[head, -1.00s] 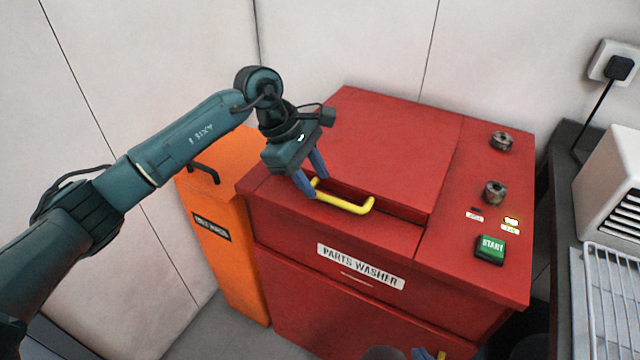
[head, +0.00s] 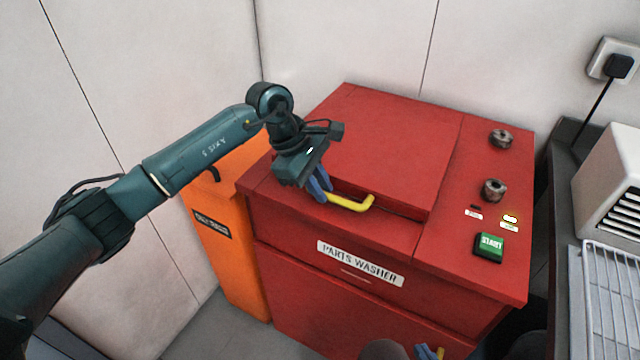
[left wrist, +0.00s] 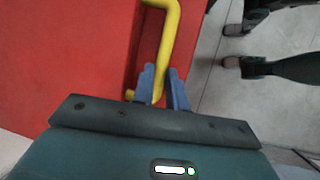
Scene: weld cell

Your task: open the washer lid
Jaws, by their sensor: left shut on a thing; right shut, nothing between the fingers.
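The red parts washer (head: 330,270) stands in the middle of the head view. Its lid (head: 385,145) lies flat and closed on top. A yellow handle (head: 355,204) is fixed at the lid's front edge; it also shows in the left wrist view (left wrist: 168,45). My left gripper (head: 324,198) is shut on the left end of the handle. In the left wrist view its blue fingers (left wrist: 163,88) stand on both sides of the yellow bar. My right gripper (head: 428,353) shows only at the bottom edge, low in front of the washer, shut and empty.
An orange bin (head: 232,245) stands close against the washer's left side. A green START button (head: 489,245) and two dark knobs are on the washer's right panel. A dark bench with a wire rack (head: 612,290) and a white unit stands at the right.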

